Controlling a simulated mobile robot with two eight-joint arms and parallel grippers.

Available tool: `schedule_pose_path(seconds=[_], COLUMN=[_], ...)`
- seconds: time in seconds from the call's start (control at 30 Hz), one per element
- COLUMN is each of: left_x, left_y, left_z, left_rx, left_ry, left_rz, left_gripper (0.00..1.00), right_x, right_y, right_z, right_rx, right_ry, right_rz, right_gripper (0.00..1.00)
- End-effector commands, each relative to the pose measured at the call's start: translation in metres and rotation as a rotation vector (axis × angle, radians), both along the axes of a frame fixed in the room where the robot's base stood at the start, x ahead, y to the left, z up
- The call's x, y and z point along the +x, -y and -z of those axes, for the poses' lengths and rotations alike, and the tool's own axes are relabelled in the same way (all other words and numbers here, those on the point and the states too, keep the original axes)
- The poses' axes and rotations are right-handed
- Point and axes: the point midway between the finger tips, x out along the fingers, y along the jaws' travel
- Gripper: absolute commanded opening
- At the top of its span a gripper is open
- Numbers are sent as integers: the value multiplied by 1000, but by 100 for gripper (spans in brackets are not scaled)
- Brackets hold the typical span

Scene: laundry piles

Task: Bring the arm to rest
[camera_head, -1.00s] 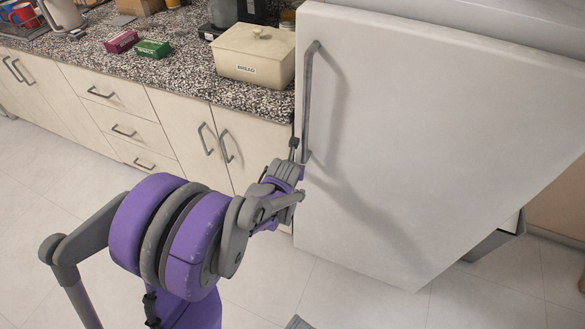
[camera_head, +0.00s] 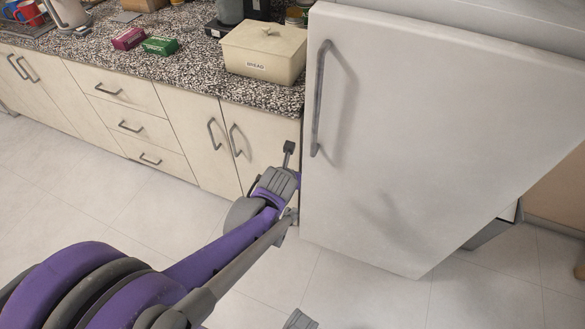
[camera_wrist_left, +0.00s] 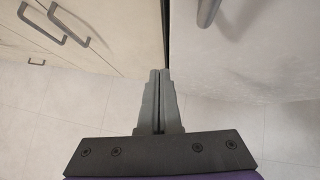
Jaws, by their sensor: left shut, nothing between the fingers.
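My left arm comes in from the lower left in the head view, and its wrist (camera_head: 275,185) is in front of the lower cabinets, close to the left edge of the white door.
The white door (camera_head: 420,130) with a grey handle (camera_head: 319,98) fills the right side. Cream cabinets (camera_head: 185,125) stand under a speckled counter (camera_head: 75,60) holding a bread box (camera_head: 263,55) and small boxes. Pale tiled floor (camera_head: 110,205) lies clear at left.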

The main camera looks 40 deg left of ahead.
Motion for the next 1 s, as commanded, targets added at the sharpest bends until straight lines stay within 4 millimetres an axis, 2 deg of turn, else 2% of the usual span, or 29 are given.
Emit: schedule_pose_path(seconds=[0.1, 0.4, 0.57, 0.77, 1.0], left_x=[-6, -8, -14, -36, -69], left_y=[2, 3, 15, 51, 96], left_z=[-6, -8, -19, -48, -80], left_rx=[0, -5, -119, -486, -941], left_ry=[0, 2, 44, 161, 273], left_rz=[0, -4, -104, -466, -998], left_gripper=[0, 0, 0, 0, 0], right_x=[0, 0, 0, 2, 6], right_y=[0, 0, 0, 0, 0], right_z=[-3, -4, -13, -37, -67], right_rx=[0, 0, 0, 0, 0], right_ry=[1, 1, 4, 12, 21], right_rz=[0, 0, 0, 0, 0], right_gripper=[75, 75, 75, 75, 75])
